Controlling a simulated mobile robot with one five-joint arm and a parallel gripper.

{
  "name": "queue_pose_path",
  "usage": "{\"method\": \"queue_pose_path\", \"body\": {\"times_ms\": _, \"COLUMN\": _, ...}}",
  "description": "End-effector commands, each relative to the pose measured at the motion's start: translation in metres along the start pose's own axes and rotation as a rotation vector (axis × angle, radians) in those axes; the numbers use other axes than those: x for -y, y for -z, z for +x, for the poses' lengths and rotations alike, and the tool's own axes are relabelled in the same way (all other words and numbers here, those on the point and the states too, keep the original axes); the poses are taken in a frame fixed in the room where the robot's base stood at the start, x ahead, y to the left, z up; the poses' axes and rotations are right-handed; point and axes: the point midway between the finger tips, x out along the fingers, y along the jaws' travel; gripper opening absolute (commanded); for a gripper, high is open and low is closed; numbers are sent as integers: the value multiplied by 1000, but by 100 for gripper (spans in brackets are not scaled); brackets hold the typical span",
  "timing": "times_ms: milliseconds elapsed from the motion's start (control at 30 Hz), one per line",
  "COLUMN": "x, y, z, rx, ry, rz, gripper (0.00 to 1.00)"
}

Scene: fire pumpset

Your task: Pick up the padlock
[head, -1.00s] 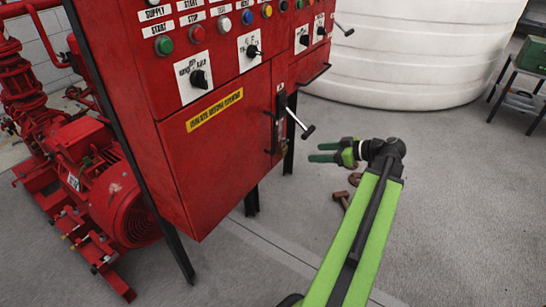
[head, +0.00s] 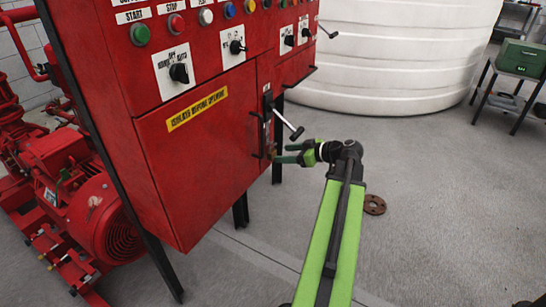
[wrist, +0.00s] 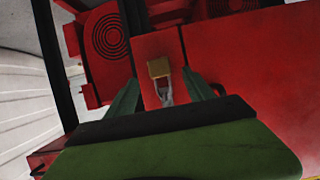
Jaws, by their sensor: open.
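The padlock (wrist: 159,68) shows in the wrist view with a brass-coloured square body and a grey shackle (wrist: 165,95). It is in front of the red cabinet, between the tips of my two green fingers as seen in the picture. My gripper (wrist: 161,78) is open, with a finger on each side of the padlock and no clear contact. In the head view my gripper (head: 285,156) is beside the cabinet's right edge, below the grey switch lever (head: 288,125). I cannot make out the padlock clearly there.
The red control cabinet (head: 200,150) stands on black legs. A red pump motor (head: 90,205) is at left. A large white tank (head: 390,60) is behind, and a green toolbox (head: 521,58) sits on a stand at right. A rusty flange (head: 374,205) lies on the otherwise open floor.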

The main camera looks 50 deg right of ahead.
Motion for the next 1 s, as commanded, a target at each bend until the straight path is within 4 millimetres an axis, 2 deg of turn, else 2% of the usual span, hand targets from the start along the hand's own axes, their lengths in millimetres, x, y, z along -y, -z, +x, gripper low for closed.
{"method": "queue_pose_path", "body": {"times_ms": 133, "x": 0, "y": -2, "z": 10, "rx": 0, "ry": 1, "rz": -1, "gripper": 62}}
{"method": "queue_pose_path", "body": {"times_ms": 300, "x": 0, "y": -5, "z": 40, "rx": 0, "ry": 1, "rz": -1, "gripper": 62}}
{"method": "queue_pose_path", "body": {"times_ms": 400, "x": 0, "y": -3, "z": 51, "rx": 1, "ry": 1, "rz": 0, "gripper": 62}}
{"method": "queue_pose_path", "body": {"times_ms": 600, "x": 0, "y": -2, "z": 51, "rx": 0, "ry": -1, "rz": 1, "gripper": 62}}
{"method": "queue_pose_path", "body": {"times_ms": 1000, "x": -1, "y": -2, "z": 50, "rx": 0, "ry": -2, "rz": 1, "gripper": 9}}
